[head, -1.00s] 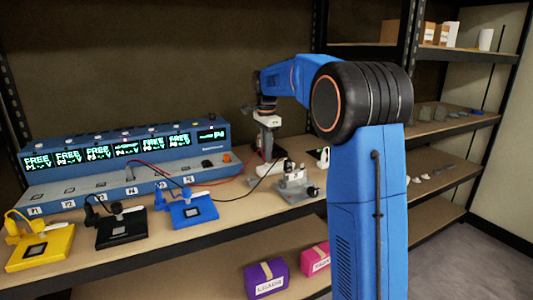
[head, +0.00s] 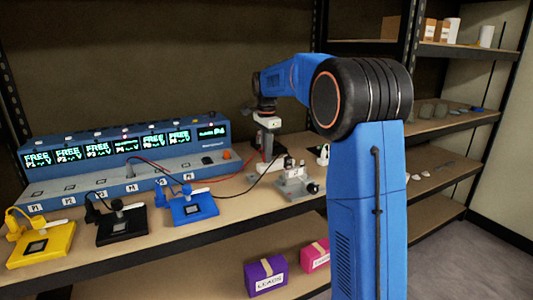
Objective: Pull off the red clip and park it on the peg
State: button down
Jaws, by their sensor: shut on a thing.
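My gripper (head: 267,145) points down over the back of the bench, behind the grey fixture with a black knob (head: 298,183). The red lead (head: 235,176) runs from the blue instrument up to my gripper's fingertips. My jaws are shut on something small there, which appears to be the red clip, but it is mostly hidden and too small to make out. A black lead (head: 262,176) runs to the grey fixture. I cannot pick out the peg for certain.
The blue instrument (head: 120,160) with several green displays fills the back left. Yellow (head: 40,245), black (head: 121,225) and blue (head: 192,208) stands line the bench front. A purple box (head: 266,277) and a pink box (head: 315,256) lie on the lower shelf. My arm blocks the right of the bench.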

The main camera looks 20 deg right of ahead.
jog(key=shift+f, duration=0.25)
jog(key=c, duration=1.7)
grip_release()
jog(key=shift+o, duration=0.2)
jog(key=shift+r, duration=0.15)
notch_tip(320, 180, up, 17)
